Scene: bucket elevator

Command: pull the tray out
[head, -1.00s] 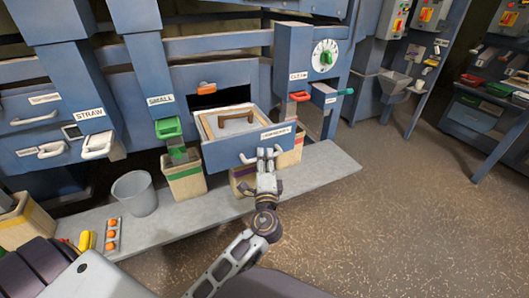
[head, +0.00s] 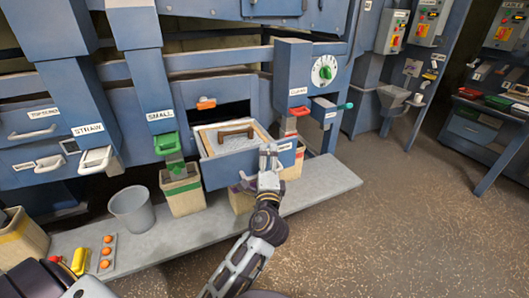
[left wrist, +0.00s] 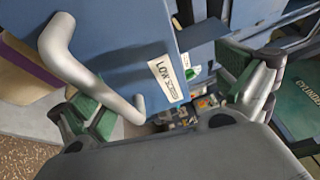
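The tray (head: 228,165) is a blue-fronted drawer with a pale rim, standing partly out of its opening in the machine. A brown handle-like piece (head: 236,132) shows inside it. In the head view, my left gripper (head: 268,158) is at the right part of the tray front and hides some of it. In the left wrist view, the gripper (left wrist: 170,95) is open, its green-padded fingers apart. The tray's white bar handle (left wrist: 90,75) runs close by the left finger; I cannot tell whether they touch. A partly readable label (left wrist: 168,78) is on the front. My right gripper is not in view.
A grey ledge (head: 200,228) runs below, with a grey bucket (head: 132,210) and a tan bin (head: 183,192) on it. A green-handled chute (head: 166,143) is left of the tray, a red-handled one (head: 299,111) right. The floor at right is clear.

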